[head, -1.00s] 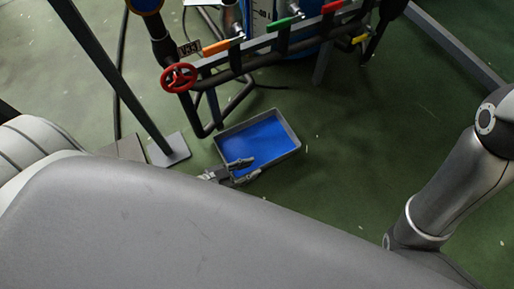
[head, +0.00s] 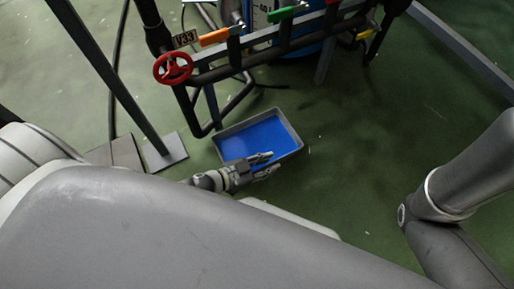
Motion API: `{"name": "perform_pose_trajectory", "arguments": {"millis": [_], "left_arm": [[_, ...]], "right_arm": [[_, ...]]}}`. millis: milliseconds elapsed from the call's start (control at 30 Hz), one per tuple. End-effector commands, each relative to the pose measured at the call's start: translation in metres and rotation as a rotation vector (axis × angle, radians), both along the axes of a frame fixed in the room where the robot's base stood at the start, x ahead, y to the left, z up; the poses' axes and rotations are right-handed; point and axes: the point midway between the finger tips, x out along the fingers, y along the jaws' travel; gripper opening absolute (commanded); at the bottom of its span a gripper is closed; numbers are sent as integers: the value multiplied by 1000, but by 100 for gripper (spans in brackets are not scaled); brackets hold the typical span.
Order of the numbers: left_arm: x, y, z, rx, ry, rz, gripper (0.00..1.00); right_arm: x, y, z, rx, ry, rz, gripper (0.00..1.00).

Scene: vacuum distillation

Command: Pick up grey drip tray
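The grey drip tray (head: 291,130) lies on the green floor below the pipe frame, a shallow rectangle with a grey rim and a blue inside. My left gripper (head: 274,163) is at the tray's near edge, with its fingers reaching over or onto the near rim at the right half. The two fingers are apart, and I see no firm hold on the rim. Part of the near rim is hidden behind the gripper. My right gripper is outside the picture; only my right arm shows at the right.
A dark pipe frame with a red handwheel (head: 172,68), an orange lever (head: 214,37) and a green lever (head: 287,12) stands just behind the tray. A grey post with a foot plate (head: 165,152) is to the left. The floor right of the tray is clear.

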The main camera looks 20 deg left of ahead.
Motion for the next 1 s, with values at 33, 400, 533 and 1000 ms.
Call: {"name": "perform_pose_trajectory", "arguments": {"millis": [33,400,533,1000], "left_arm": [[0,0,1,0,0,0,29],[0,0,1,0,0,0,0],[0,0,0,0,0,0,0],[1,0,2,-1,-6,-1,0]], "right_arm": [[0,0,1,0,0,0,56],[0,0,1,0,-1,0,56],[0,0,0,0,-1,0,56],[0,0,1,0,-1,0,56]]}}
